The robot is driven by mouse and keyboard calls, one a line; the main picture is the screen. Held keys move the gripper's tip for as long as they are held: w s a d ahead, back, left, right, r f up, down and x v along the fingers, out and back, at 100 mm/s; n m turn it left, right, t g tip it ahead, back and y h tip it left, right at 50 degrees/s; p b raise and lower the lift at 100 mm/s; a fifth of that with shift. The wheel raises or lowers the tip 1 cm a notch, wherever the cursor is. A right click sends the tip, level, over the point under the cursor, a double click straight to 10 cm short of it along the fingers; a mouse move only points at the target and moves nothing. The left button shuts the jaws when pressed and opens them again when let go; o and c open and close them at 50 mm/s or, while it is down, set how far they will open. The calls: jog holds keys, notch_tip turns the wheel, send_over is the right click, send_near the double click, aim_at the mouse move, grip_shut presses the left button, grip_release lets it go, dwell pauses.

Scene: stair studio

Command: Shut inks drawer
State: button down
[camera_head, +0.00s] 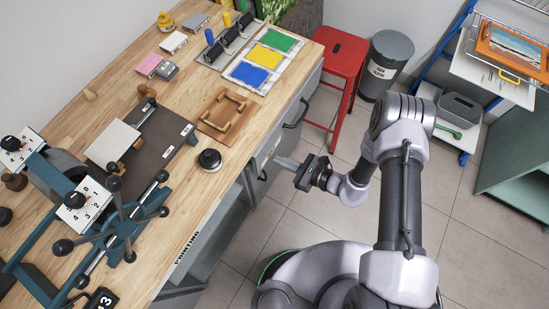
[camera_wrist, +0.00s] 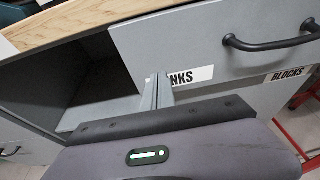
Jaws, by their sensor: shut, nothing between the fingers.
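The inks drawer is a grey front under the wooden worktop. In the wrist view its front (camera_wrist: 220,78) carries a white label reading "NKS", the first letter hidden by my fingers, and a black bar handle (camera_wrist: 270,42). In the head view the drawer front (camera_head: 269,148) shows just past the bench edge. No drawer inside is visible, and I cannot tell whether a small gap remains behind the front. My gripper (camera_head: 277,161) is shut and empty. Its fingertips (camera_wrist: 157,80) are at the drawer front, at the label's left end; touching or slightly apart, I cannot tell.
A "BLOCKS" label (camera_wrist: 288,75) shows lower right of the inks label. An open dark compartment (camera_wrist: 65,75) lies left of the drawer. A red stool (camera_head: 338,65) and grey bin (camera_head: 388,60) stand beyond the bench end. Tiled floor (camera_head: 300,210) is clear beside the bench.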

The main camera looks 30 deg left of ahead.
aim_at(266, 153)
jog(key=shift+a, duration=1.35)
jog(key=a+b, duration=0.1)
jog(key=a, duration=0.2)
jog(key=shift+w+a, duration=0.1)
jog(key=shift+a, duration=0.65)
jog(key=shift+w+r, duration=0.1)
jog(key=shift+r, duration=0.1)
jog(key=shift+w, duration=0.1)
